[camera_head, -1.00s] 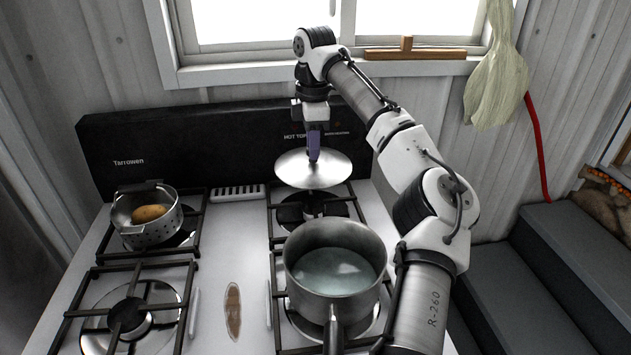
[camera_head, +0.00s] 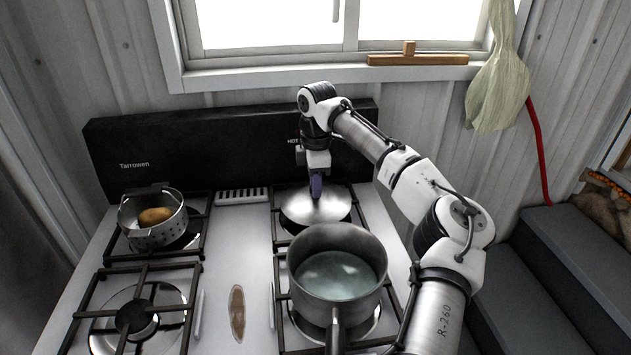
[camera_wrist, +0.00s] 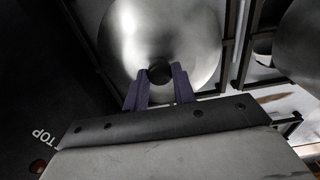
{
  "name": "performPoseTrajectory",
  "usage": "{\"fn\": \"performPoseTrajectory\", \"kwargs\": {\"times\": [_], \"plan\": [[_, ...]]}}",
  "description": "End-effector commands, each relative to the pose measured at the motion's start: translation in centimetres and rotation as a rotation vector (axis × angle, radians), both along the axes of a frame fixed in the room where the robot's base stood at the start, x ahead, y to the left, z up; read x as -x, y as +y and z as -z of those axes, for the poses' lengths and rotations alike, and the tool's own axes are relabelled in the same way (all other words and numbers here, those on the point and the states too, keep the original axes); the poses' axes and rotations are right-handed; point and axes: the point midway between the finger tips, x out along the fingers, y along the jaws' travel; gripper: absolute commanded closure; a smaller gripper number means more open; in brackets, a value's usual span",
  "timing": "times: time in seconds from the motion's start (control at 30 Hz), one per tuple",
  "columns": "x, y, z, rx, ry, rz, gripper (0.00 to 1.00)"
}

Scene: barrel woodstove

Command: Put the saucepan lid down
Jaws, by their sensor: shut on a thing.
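The saucepan lid (camera_head: 318,208) is a round shiny metal disc, level, at the back right burner of the stove, low over its grate or on it; I cannot tell if it touches. My gripper (camera_head: 316,192) points down from above and is shut on the lid's dark knob. In the wrist view the two purple fingers of my gripper (camera_wrist: 160,80) sit on either side of the black knob (camera_wrist: 159,72), with the lid (camera_wrist: 190,30) beyond. The saucepan (camera_head: 337,275) stands on the front right burner with pale liquid in it, uncovered.
A steel colander pot (camera_head: 155,235) with a potato (camera_head: 154,216) stands on the back left burner. The front left burner (camera_head: 137,317) is bare. The black backsplash (camera_head: 200,150) rises close behind my gripper.

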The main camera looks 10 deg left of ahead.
Motion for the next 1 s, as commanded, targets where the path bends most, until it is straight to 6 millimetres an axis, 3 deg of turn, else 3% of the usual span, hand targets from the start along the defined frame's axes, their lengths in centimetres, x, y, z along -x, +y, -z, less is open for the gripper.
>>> {"fn": "performPoseTrajectory", "kwargs": {"times": [0.03,0.07,0.2,0.5,0.63,1.0], "plan": [[0.0,0.0,0.2,-0.001,0.001,-0.001,1.00],[0.0,0.0,0.2,-0.001,0.001,-0.001,0.70],[0.0,0.0,0.1,0.000,0.001,-0.001,0.52],[0.0,0.0,0.0,0.000,0.000,-0.001,0.52],[0.0,0.1,-0.9,0.001,-0.001,-0.001,0.52],[-0.1,0.0,-8.6,-0.001,-0.001,-0.001,0.52]]}}
